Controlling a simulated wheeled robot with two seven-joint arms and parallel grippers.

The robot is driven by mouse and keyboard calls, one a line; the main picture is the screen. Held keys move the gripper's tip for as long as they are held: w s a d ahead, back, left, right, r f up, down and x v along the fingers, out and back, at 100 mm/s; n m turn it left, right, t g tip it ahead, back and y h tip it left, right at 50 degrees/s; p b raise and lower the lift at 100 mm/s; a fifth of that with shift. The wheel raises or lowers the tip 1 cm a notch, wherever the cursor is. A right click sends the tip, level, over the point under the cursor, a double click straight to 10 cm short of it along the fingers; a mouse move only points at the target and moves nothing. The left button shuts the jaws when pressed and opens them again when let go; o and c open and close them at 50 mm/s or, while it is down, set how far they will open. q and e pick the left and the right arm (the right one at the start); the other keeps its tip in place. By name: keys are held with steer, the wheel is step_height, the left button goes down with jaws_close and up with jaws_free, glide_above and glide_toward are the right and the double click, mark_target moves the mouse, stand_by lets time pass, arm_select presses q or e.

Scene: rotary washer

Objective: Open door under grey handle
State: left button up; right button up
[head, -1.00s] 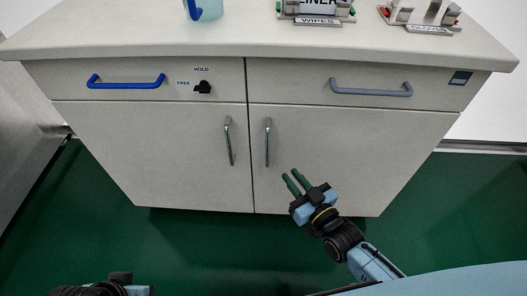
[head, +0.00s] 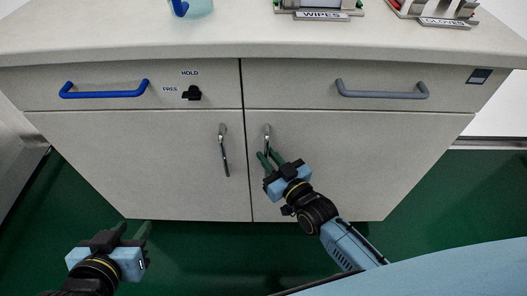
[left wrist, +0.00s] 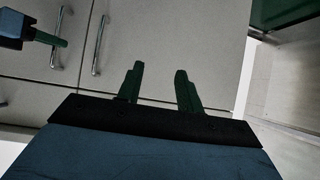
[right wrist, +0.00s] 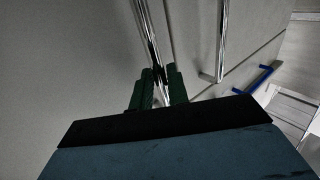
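The grey drawer handle (head: 383,94) sits on the right drawer front, above the closed right door (head: 370,160). That door's vertical metal handle (head: 267,133) is near its left edge. My right gripper (head: 268,157) is at the lower part of this handle. In the right wrist view the handle (right wrist: 148,30) runs down between the parted green fingers (right wrist: 160,82); I cannot tell whether they touch it. My left gripper (head: 132,232) is open and empty, low in front of the left door (head: 130,160). Its spread fingers show in the left wrist view (left wrist: 158,88).
The left door has its own vertical handle (head: 224,150). A blue drawer handle (head: 104,90) and a black knob (head: 192,93) are on the left drawer. Wipes (head: 320,10) and gloves (head: 440,15) holders stand on the worktop (head: 250,42). Green floor is clear.

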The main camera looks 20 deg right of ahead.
steer(key=shift+w+a, duration=0.15)
steer(key=shift+w, duration=0.3)
steer(key=shift+c, duration=0.4)
jaws_close()
steer(key=shift+s, duration=0.1)
